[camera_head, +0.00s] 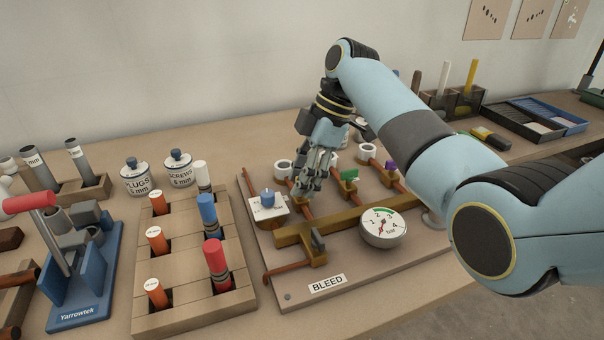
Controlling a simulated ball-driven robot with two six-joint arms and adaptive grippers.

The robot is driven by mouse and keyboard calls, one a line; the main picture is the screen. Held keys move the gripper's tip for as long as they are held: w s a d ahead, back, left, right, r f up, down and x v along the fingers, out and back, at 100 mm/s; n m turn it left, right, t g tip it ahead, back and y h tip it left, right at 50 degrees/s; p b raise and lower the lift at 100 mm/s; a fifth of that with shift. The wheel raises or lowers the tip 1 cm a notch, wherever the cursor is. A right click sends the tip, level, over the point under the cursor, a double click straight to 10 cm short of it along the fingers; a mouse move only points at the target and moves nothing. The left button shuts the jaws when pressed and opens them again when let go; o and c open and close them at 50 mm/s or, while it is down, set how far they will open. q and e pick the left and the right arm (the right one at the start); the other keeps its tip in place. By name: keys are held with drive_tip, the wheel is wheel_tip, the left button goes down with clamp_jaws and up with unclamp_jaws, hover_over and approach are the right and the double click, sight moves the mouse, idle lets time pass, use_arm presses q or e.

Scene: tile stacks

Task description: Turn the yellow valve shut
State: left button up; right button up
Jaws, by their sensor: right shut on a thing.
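A brown board (375,267) carries a row of valves on copper pipes, a brass manifold (292,233) and a round pressure gauge (383,227). A green-handled valve (349,174) and a purple-handled valve (390,165) show to the right of my right gripper (304,194). That gripper points down and is shut over the leftmost valve of the row. Its fingers hide this valve's handle, so its colour and angle cannot be seen. No other yellow valve handle shows. My left gripper is out of view.
A grey-levered valve (317,241) sits at the front by the BLEED label (328,284). A blue knob on a white box (268,203) stands close left of my gripper. A wooden rack (190,311) with coloured cylinders is further left. My right arm covers the board's right side.

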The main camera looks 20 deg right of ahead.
drive_tip(key=m+t+p, duration=0.1)
drive_tip(key=m+p, duration=0.2)
drive_tip(key=p, duration=0.1)
drive_tip(key=m+t+h+p, duration=0.1)
drive_tip(key=m+p, duration=0.3)
drive_tip(key=p, duration=0.1)
drive_tip(key=m+t+p, duration=0.1)
drive_tip(key=m+p, duration=0.2)
drive_tip(key=p, duration=0.2)
drive_tip(key=shift+s+a+r+m+t+h, duration=0.1)
drive_tip(key=shift+s+r+m+t+h, duration=0.1)
drive_tip(key=shift+r+m+t+h, duration=0.1)
drive_tip(key=m+h+p, duration=0.1)
drive_tip(key=m+p, duration=0.1)
drive_tip(key=m, duration=0.1)
drive_tip(key=shift+f+t, duration=0.1)
drive_tip(key=shift+t, duration=0.3)
drive_tip(key=shift+a+f+m+h+p, duration=0.15)
drive_tip(key=shift+m+h+p, duration=0.7)
drive_tip(key=shift+m, duration=1.15)
drive_tip(key=o, duration=1.2)
drive_tip(key=shift+c, duration=0.2)
